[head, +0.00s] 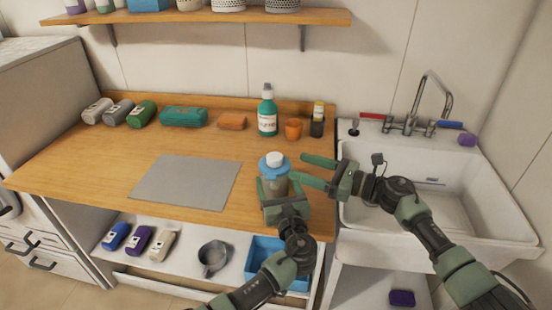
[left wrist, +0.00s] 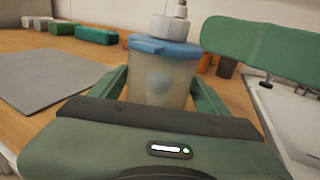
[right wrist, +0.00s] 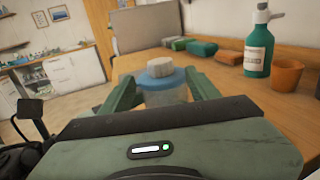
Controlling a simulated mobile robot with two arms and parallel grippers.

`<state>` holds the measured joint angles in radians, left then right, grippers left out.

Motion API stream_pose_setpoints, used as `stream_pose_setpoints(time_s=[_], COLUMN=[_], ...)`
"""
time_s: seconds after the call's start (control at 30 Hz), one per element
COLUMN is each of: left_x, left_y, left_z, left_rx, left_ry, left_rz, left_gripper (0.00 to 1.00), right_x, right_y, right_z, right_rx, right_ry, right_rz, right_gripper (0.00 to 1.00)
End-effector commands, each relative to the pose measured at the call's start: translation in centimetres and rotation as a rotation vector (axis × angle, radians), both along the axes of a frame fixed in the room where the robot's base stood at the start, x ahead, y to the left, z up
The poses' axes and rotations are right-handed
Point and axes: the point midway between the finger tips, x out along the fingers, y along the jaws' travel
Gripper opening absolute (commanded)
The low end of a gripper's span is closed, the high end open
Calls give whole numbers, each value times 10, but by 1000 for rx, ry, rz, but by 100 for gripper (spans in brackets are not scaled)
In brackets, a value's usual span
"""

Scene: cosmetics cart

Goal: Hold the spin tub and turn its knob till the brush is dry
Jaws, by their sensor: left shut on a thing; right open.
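The spin tub (head: 274,166) stands upright on the wooden counter near its front right. It has a cloudy clear body, a blue lid and a white knob (head: 275,158) on top. In the left wrist view its body (left wrist: 160,85) sits between my left fingers, with a pale blurred shape inside, likely the brush. My left gripper (head: 274,188) is shut on the tub body from the front. My right gripper (head: 318,171) is open, to the right of the lid. In the right wrist view the lid and knob (right wrist: 179,72) lie ahead between its fingers, apparently untouched.
A green pump bottle (head: 268,112), an orange cup (head: 293,129) and a dark holder (head: 317,126) stand behind the tub. A grey mat (head: 186,181) lies to the left. The sink (head: 430,190) is at right.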

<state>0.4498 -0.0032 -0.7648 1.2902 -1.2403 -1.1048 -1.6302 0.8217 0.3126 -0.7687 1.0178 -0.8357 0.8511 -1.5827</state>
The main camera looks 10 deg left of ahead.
Motion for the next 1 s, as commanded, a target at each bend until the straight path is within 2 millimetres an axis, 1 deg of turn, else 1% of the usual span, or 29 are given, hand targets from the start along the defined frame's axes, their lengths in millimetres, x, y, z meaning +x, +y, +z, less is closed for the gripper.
stream_pose_setpoints(time_s=[0.03,0.2,0.3,0.4,0.6,0.87,0.9,0.97,1.0], left_x=[0,0,0,0,0,0,0,0,0], left_y=[0,0,0,0,1,1,1,1,1], left_z=[0,0,0,0,0,0,0,0,0], left_rx=[0,0,0,0,1,1,1,1,1], left_ry=[0,0,0,0,0,0,0,0,0], left_rz=[0,1,1,1,1,2,2,1,1], left_gripper=[20,20,20,20,20,20,20,20,20], right_x=[3,14,19,24,27,27,27,27,27], right_y=[12,45,61,73,84,84,84,84,84], right_z=[1,1,1,1,0,0,0,0,0], right_rx=[2,2,0,1,0,0,0,0,0], right_ry=[0,0,1,1,0,0,0,0,0], right_rz=[2,1,1,0,0,-1,-1,-1,-1], right_gripper=[61,61,61,61,61,61,50,33,22])
